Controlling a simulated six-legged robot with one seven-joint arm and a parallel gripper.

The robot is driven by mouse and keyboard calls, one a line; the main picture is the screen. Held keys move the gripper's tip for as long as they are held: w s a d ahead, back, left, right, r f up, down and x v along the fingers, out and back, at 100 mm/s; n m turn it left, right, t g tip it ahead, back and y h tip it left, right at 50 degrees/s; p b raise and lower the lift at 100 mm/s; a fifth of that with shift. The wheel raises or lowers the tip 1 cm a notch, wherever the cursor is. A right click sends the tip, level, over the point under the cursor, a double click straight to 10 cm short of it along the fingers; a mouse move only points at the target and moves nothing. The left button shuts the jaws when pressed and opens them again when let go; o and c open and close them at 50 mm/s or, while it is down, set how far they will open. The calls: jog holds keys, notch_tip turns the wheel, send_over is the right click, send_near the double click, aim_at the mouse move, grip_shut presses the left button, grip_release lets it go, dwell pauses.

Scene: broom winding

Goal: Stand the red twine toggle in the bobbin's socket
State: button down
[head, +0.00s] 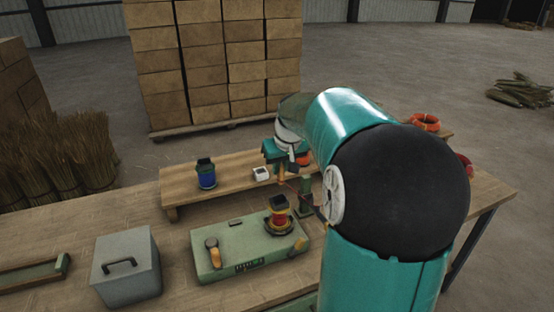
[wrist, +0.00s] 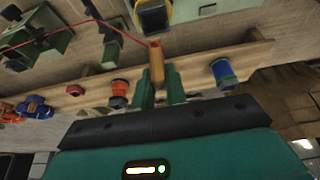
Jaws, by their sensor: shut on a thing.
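The toggle (wrist: 157,66) is a short wooden peg with a red end, upright between the two green fingers of my gripper (wrist: 161,92) in the wrist view. The fingers are shut on it, and a thin red twine runs from its end to the left. In the head view my gripper (head: 278,158) is beyond the bobbin, above the raised wooden shelf, and partly hidden by my arm. The bobbin (head: 279,218), banded red and yellow with a dark top, stands on the green machine box. Its dark and yellow end (wrist: 153,16) shows apart from the toggle. Its socket is not clear.
A blue spool (head: 206,174) and small white block (head: 261,174) stand on the shelf (head: 235,184). An orange spool (wrist: 119,93) stands left of my fingers in the wrist view.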

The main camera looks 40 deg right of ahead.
aim_at(279, 183)
jog(key=shift+s+f, duration=0.1)
dwell(0.3)
jog(key=shift+s+x, duration=0.15)
jog(key=shift+x, duration=0.9)
jog(key=shift+s+x, duration=0.2)
jog(key=shift+x, duration=0.85)
jog(key=shift+a+f, duration=0.1)
jog(key=shift+f, duration=0.65)
jog(key=shift+f, duration=0.25)
jog(key=shift+f, duration=0.35)
jog(key=shift+f, duration=1)
jog(key=c, duration=1.3)
grip_release()
jog(key=shift+c, duration=0.2)
